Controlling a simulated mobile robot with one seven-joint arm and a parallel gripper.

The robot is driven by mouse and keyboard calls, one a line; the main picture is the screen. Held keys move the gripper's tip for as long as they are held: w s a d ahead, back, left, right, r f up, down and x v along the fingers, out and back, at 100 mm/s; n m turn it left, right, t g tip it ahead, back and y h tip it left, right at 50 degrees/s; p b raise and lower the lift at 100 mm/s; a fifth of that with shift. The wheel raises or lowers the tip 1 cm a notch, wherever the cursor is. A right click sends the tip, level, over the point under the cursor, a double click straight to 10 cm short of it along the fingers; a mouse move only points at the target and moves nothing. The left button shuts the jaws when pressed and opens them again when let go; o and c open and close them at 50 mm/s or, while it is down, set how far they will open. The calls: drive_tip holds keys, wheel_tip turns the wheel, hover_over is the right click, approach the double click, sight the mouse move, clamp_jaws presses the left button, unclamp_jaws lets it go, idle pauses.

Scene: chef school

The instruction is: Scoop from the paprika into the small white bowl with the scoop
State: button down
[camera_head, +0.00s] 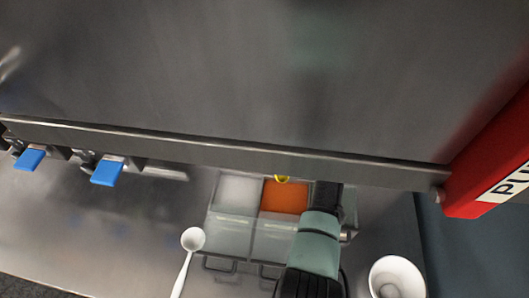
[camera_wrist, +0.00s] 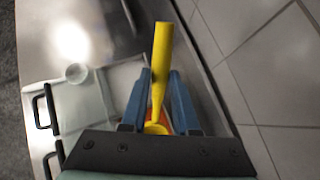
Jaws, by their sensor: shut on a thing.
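My gripper (camera_wrist: 161,78) is shut on the yellow scoop (camera_wrist: 161,55), whose handle stands between the blue fingers in the wrist view. In the head view, a small yellow part of the scoop (camera_head: 283,179) shows at the back edge of the orange paprika (camera_head: 285,198). The paprika also shows as a patch of orange behind the scoop in the wrist view. Whether the scoop touches the paprika cannot be told. The small white bowl (camera_head: 397,279) stands at the lower right, apart from the gripper, and no paprika shows in it. My fingers are hidden in the head view.
A clear container with white contents (camera_head: 239,190) sits left of the paprika. A white spoon (camera_head: 193,240) lies on the steel counter (camera_head: 120,225) to the left. A steel panel edge (camera_head: 220,146) overhangs the containers. A red panel (camera_head: 490,160) is at the right.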

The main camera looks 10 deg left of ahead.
drive_tip(key=shift+d+f+b, duration=0.2)
drive_tip(key=shift+f+b, duration=0.2)
drive_tip(key=shift+b, duration=0.1)
wheel_tip(320, 180, down, 12)
drive_tip(key=b, duration=1.3)
drive_tip(key=r+p, duration=0.8)
drive_tip(key=d+r+p, duration=0.1)
drive_tip(key=r+p, duration=0.3)
drive_tip(key=shift+s+p, duration=0.3)
drive_tip(key=shift+p, duration=0.1)
idle(1.0)
idle(0.6)
